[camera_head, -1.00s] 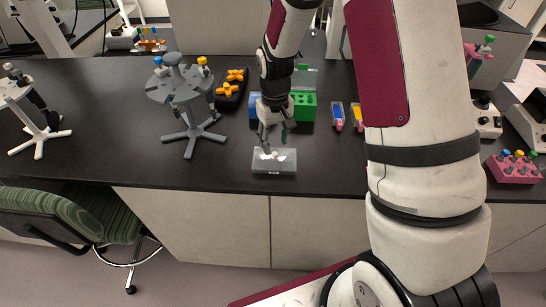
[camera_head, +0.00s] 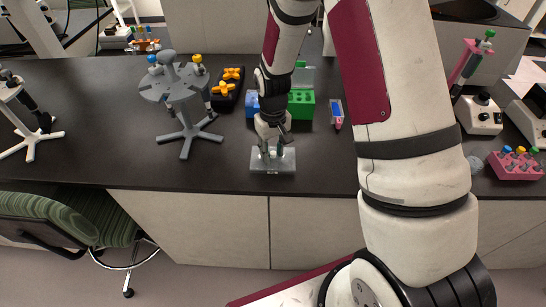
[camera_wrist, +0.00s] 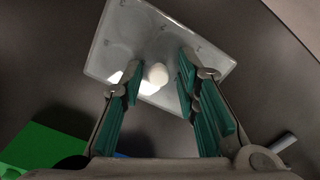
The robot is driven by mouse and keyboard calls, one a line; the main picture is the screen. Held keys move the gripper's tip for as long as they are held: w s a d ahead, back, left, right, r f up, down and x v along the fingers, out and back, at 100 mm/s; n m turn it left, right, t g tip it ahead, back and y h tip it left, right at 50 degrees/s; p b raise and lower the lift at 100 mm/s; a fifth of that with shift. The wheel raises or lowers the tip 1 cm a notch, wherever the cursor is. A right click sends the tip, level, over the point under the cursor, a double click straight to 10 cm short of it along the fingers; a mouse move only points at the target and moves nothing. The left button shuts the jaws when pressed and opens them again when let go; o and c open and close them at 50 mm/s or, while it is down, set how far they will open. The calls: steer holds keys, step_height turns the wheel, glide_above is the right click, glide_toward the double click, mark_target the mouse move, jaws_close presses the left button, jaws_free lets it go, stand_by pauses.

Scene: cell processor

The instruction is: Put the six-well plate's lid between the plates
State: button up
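The six-well plate with its clear lid (camera_head: 258,165) lies flat near the front edge of the dark bench. In the wrist view the lidded plate (camera_wrist: 112,38) shows round wells and a white knob (camera_wrist: 158,75) on top. My gripper (camera_head: 272,152) points down just over the plate. In the wrist view my gripper (camera_wrist: 159,83) is open, its green-padded fingers apart on either side of the knob. I cannot tell whether the fingers touch the lid. I cannot make out other plates for the lid to sit between.
Behind my gripper stand a green rack (camera_head: 301,107) and a blue rack (camera_head: 251,104), partly hidden. A grey pipette stand (camera_head: 185,115) is to the left, near a black tray with orange pieces (camera_head: 227,88). A small box (camera_head: 337,113) lies right. Bench beside the plate is clear.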

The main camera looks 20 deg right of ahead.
steer(key=shift+f, duration=0.1)
jaws_close()
steer(key=shift+r, duration=0.45)
steer(key=shift+r+p, duration=0.45)
steer(key=shift+r, duration=0.5)
